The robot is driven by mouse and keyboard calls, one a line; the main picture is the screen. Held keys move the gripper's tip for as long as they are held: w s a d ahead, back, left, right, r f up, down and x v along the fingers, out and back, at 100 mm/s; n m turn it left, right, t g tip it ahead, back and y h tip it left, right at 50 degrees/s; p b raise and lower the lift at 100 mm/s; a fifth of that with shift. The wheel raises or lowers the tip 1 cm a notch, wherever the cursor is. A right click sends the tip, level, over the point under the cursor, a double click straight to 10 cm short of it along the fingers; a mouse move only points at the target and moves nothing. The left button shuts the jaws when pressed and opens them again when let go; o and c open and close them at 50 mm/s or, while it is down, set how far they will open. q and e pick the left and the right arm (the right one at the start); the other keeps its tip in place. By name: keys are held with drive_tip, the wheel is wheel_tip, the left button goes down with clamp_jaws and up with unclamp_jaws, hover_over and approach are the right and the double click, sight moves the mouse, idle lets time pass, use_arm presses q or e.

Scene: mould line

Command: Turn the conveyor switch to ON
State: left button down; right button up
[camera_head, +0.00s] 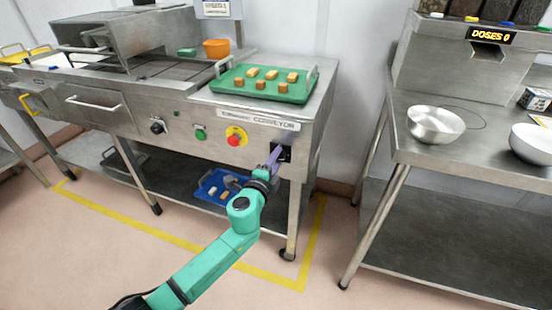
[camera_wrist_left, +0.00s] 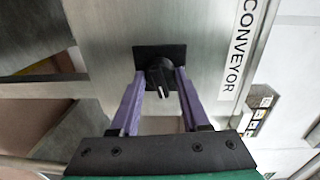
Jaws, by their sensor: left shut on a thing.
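The conveyor switch is a black rotary knob (camera_wrist_left: 160,75) on a dark square plate (camera_wrist_left: 174,53), on the steel front panel beside the CONVEYOR label (camera_wrist_left: 237,50). In the head view the switch plate (camera_head: 286,156) shows at the right end of the panel, with its knob mostly hidden by my gripper. My left gripper (camera_head: 275,155) has purple fingers and reaches the panel from the front. In the left wrist view its fingers (camera_wrist_left: 160,74) stand on either side of the knob, shut on it. The knob's pale pointer mark faces down in that view. My right gripper is not in view.
On the same panel are a red button on yellow (camera_head: 236,137), a green button (camera_head: 200,134) and a black dial (camera_head: 157,126). A green tray of blocks (camera_head: 262,95) sits above. A blue tray (camera_head: 212,199) lies on the lower shelf. A steel table with bowls (camera_head: 435,124) stands right.

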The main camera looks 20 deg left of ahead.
use_arm(q)
drive_tip(key=shift+f+m, duration=0.1)
drive_tip(key=shift+m, duration=1.1)
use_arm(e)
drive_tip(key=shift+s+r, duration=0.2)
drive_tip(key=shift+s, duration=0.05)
use_arm(q)
drive_tip(key=shift+c, duration=1.9)
unclamp_jaws()
drive_tip(key=shift+s, duration=0.1)
